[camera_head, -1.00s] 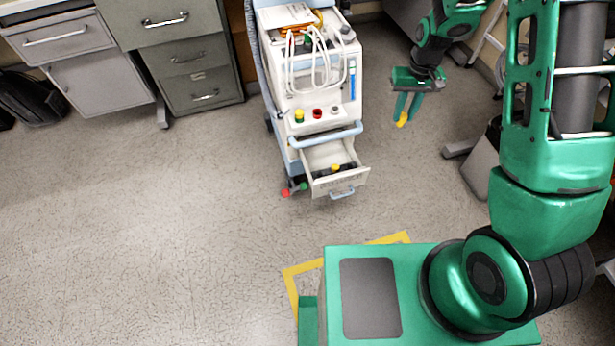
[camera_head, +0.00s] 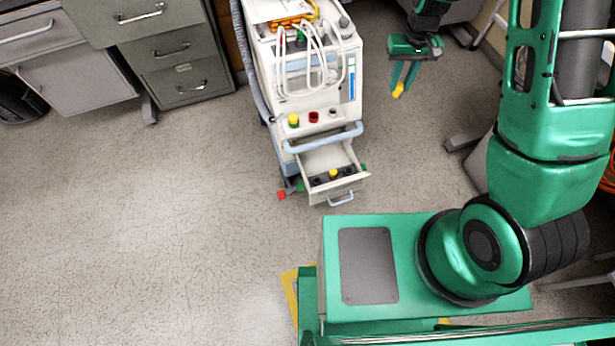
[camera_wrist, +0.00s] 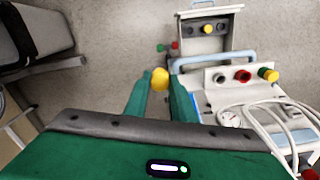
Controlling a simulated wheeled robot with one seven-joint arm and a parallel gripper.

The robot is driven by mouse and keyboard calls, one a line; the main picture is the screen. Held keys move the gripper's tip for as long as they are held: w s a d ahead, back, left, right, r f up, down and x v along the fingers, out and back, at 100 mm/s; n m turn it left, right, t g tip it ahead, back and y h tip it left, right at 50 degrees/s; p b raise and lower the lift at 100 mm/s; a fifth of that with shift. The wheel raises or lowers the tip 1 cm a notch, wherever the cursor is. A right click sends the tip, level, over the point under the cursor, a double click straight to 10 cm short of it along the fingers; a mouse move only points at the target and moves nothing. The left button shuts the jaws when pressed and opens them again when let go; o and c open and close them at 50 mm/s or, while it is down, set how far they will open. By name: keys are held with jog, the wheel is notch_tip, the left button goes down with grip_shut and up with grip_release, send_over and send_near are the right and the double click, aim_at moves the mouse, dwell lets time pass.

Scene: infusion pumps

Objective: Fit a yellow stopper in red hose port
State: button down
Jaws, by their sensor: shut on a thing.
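My gripper (camera_head: 400,82) is shut on a yellow stopper (camera_head: 398,89), held in the air to the right of the white pump cart (camera_head: 273,85). In the wrist view the yellow stopper (camera_wrist: 160,78) shows between the fingertips. The red hose port (camera_head: 313,117) is the middle one in a row on the cart's front ledge; the red port (camera_wrist: 242,76) shows no yellow on it in the wrist view. A green port with a yellow stopper on it (camera_wrist: 268,74) is on one side, a grey port (camera_wrist: 219,78) on the other. The gripper is apart from all ports.
An open drawer (camera_head: 345,186) below the ledge holds another yellow stopper (camera_head: 333,173) and dark pieces. A blue handle (camera_head: 323,139) runs in front of the ledge. White hoses (camera_head: 310,70) loop above the ports. Grey cabinets (camera_head: 165,50) stand left; floor at left is clear.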

jog(key=shift+w+a, duration=0.2)
jog(key=shift+d, duration=0.1)
